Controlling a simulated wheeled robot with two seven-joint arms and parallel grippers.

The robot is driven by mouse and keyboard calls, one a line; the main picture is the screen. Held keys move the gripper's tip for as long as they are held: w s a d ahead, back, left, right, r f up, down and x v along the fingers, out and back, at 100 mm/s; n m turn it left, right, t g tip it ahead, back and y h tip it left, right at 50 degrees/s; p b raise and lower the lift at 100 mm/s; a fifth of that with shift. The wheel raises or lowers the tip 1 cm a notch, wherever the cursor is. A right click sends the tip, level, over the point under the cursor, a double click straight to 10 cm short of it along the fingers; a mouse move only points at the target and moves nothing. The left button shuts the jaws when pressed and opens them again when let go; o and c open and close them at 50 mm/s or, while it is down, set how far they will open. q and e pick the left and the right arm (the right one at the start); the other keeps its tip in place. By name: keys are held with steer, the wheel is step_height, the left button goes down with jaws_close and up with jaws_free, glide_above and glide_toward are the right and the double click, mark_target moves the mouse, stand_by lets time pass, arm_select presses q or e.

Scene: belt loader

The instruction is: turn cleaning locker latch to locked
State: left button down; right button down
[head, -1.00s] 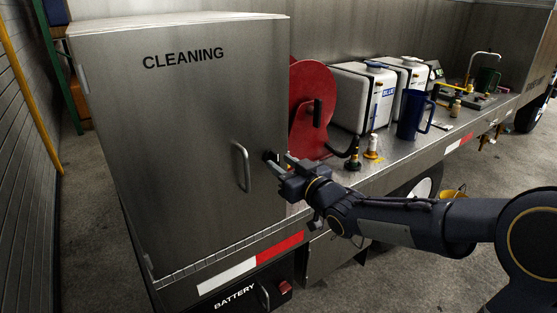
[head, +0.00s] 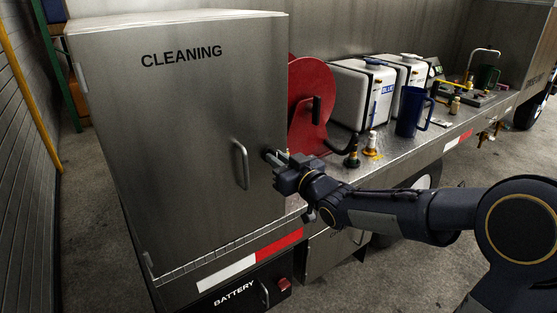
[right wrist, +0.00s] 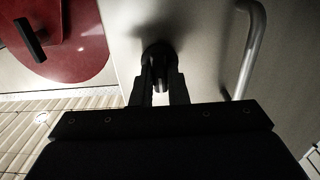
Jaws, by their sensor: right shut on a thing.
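The cleaning locker (head: 170,130) is a grey metal cabinet with a closed door lettered CLEANING. Its latch is a small dark knob at the door's right edge, mostly hidden by my gripper in the head view. In the right wrist view the latch (right wrist: 158,52) sits between my fingertips, with a round dark base behind it. My right gripper (head: 274,158) is at the latch, shut on it; its fingers also show in the right wrist view (right wrist: 158,88). The latch's exact angle is too dark to tell. My left gripper is not in view.
The door's bar handle (head: 240,164) is just left of the latch. A red reel (head: 308,110) stands right of the locker. White containers (head: 360,95), a blue jug (head: 411,112) and small bottles stand along the metal deck. A battery box (head: 235,292) is below.

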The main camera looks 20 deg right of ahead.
steer(key=n+b, duration=0.4)
steer(key=n, duration=0.2)
steer(key=n+b, duration=1)
steer(key=n, duration=0.1)
steer(key=shift+a+f+n, duration=0.2)
steer(key=shift+f+n, duration=0.1)
steer(key=shift+n+b, duration=0.3)
steer(key=c, duration=1.4)
jaws_free()
steer(key=shift+c, duration=0.2)
steer(key=shift+s, duration=0.1)
